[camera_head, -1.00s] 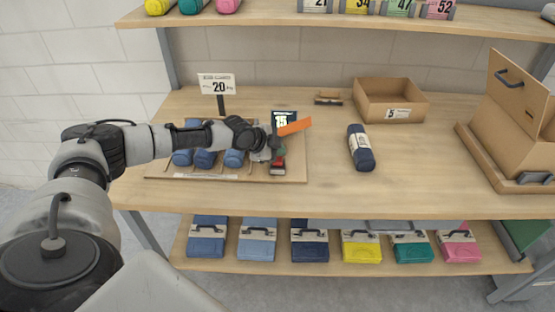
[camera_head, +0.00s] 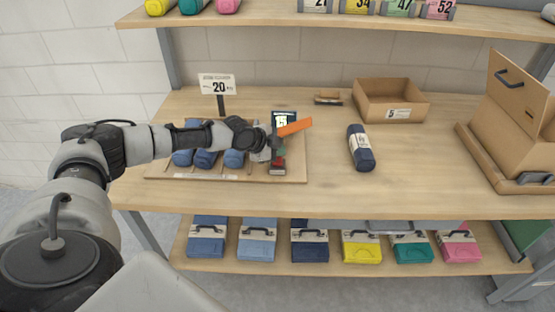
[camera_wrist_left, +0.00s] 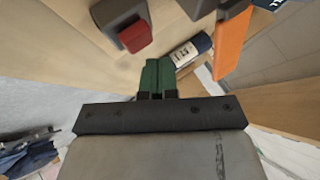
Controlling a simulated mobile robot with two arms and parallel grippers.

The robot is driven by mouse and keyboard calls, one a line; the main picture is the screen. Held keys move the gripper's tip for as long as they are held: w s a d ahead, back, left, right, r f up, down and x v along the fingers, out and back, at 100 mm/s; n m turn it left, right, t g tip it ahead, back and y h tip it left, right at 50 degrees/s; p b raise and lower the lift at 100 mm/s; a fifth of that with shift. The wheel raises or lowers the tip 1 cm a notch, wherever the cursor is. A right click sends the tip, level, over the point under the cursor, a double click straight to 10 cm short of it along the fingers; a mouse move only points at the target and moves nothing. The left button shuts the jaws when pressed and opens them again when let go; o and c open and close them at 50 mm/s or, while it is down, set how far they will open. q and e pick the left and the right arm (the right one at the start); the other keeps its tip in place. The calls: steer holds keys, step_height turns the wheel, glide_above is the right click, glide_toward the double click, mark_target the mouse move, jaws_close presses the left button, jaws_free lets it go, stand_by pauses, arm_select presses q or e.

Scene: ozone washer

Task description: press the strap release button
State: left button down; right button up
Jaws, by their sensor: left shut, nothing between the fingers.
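The red button (camera_head: 277,169) sits on a small dark grey block at the right front of the wooden board (camera_head: 200,178). In the left wrist view the red button (camera_wrist_left: 135,37) and its grey block show above and left of the fingertips. My left gripper (camera_head: 281,153) is shut and empty, just behind the red button in the head view. Its green fingertips (camera_wrist_left: 158,76) are together in the wrist view and look apart from the button. An orange flap (camera_head: 294,127) stands out close by the gripper. My right gripper is out of view.
Several blue rolls (camera_head: 205,159) lie on the board beside my left forearm. A small display (camera_head: 284,117) stands behind the gripper. A navy roll (camera_head: 361,148) and an open cardboard box (camera_head: 414,99) are to the right.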

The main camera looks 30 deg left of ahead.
mark_target(278, 161)
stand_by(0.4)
arm_select(q)
steer(key=shift+f+b, duration=0.3)
steer(key=shift+f, duration=0.1)
steer(key=shift+f+b, duration=0.55)
steer(key=shift+f, duration=0.15)
stand_by(0.6)
steer(key=shift+s+r, duration=0.1)
steer(key=shift+r, duration=0.05)
steer(key=shift+r+p, duration=0.8)
steer(key=shift+r, duration=0.15)
steer(key=shift+r, duration=0.1)
step_height(278, 161, up, 5)
steer(key=p, duration=0.4)
